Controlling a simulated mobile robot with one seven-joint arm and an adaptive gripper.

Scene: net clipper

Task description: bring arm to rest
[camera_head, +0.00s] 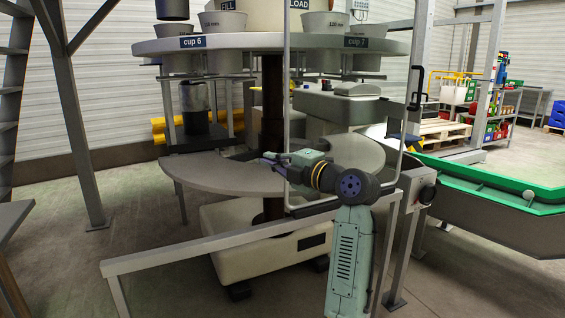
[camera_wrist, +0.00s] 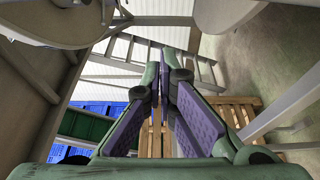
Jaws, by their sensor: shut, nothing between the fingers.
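My arm is folded in front of the round machine, with its light green link upright at the bottom of the head view. My gripper (camera_head: 268,156) points left in the head view, over the round grey lower table (camera_head: 215,178) of the machine as seen there. In the wrist view the purple finger pads of my gripper (camera_wrist: 160,75) come together at their tips. It is shut with nothing between the fingers. Whether it touches anything cannot be told.
A grey rail (camera_head: 200,247) runs in front of the machine. A thin upright frame (camera_head: 287,100) stands close to my gripper. The upper disc (camera_head: 270,44) carries cups. A green-rimmed trough (camera_head: 490,185) is at the right. Open floor (camera_head: 70,260) lies at the left.

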